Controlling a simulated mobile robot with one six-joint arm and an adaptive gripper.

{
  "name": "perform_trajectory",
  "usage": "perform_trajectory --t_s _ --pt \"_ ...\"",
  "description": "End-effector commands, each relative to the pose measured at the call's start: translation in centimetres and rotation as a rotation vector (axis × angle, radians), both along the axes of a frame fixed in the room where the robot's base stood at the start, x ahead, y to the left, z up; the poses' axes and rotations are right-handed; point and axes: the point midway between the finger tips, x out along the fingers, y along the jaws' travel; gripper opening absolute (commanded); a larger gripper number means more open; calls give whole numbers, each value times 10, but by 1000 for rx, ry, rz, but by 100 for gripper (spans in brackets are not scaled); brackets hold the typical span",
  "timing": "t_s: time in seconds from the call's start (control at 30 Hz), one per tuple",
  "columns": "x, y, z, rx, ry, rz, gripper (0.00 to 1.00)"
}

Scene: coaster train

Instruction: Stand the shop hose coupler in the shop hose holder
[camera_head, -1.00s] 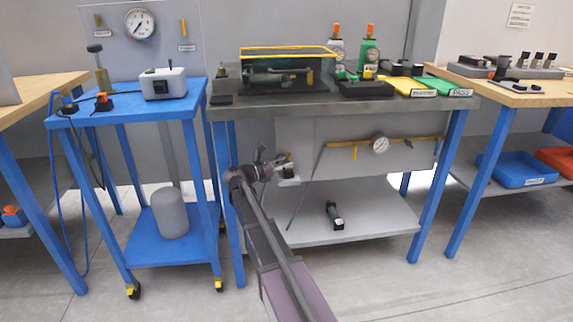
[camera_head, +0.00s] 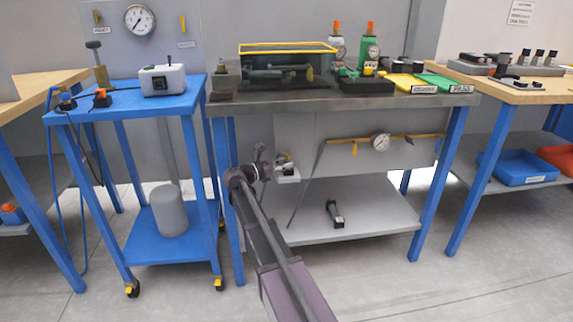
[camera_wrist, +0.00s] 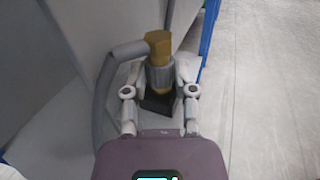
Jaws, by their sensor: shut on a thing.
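The shop hose coupler (camera_wrist: 159,58) is a brass fitting with a grey ribbed collar, and a grey hose bends away from its top to the left. My gripper (camera_wrist: 160,80) is shut around its collar in the wrist view. A dark, square-edged piece (camera_wrist: 158,104) shows below the coupler between the fingers. It may be the shop hose holder, but I cannot tell whether the coupler sits in it. In the head view my gripper (camera_head: 280,162) is small, beside a pale bracket (camera_head: 289,175) under the grey bench. The coupler is too small there to judge its fit.
The grey bench top (camera_head: 225,109) is above my gripper, with a lower shelf (camera_head: 380,222) beneath. A blue cart (camera_head: 185,90) stands left. A dark cylindrical tool (camera_head: 335,213) lies on the lower shelf.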

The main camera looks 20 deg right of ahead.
Motion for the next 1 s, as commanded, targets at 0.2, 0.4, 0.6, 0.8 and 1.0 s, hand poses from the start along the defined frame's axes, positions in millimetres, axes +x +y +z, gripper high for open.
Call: perform_trajectory --t_s 0.2,0.4,0.6,0.8,1.0 --pt "0 0 0 -1 0 0 38" --pt "0 0 0 0 0 0 76" --pt "0 0 0 0 0 0 76" --pt "0 2 -1 0 0 1 76" --pt "-1 14 -1 0 0 1 76"
